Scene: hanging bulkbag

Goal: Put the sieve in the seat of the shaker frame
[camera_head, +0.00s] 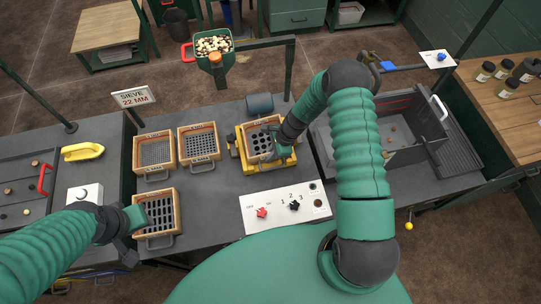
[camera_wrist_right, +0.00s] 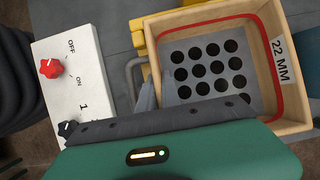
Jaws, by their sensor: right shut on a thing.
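The wooden-walled sieve (camera_head: 283,132) with large round holes is at the yellow shaker frame (camera_head: 238,166). In the right wrist view the sieve (camera_wrist_right: 265,62) carries a 22 MM label and a red line inside its wall. Its grey wire handle (camera_wrist_right: 131,78) points to the right gripper. My right gripper (camera_wrist_right: 147,100) is shut on this handle; its fingers are partly hidden by the gripper body. Yellow frame parts (camera_wrist_right: 152,50) show beside the sieve. I cannot tell whether it rests fully in the seat. My left gripper (camera_head: 136,216) is beside the front-left sieve; its fingers are unclear.
Several other sieves, including one with slots (camera_head: 161,213), stand left of the shaker. A sign (camera_head: 133,97) reads SIEVE 22 MM. A switch panel (camera_head: 286,207) lies in front. A grey bin (camera_head: 425,120) is at right, and a green hopper (camera_head: 213,46) stands behind.

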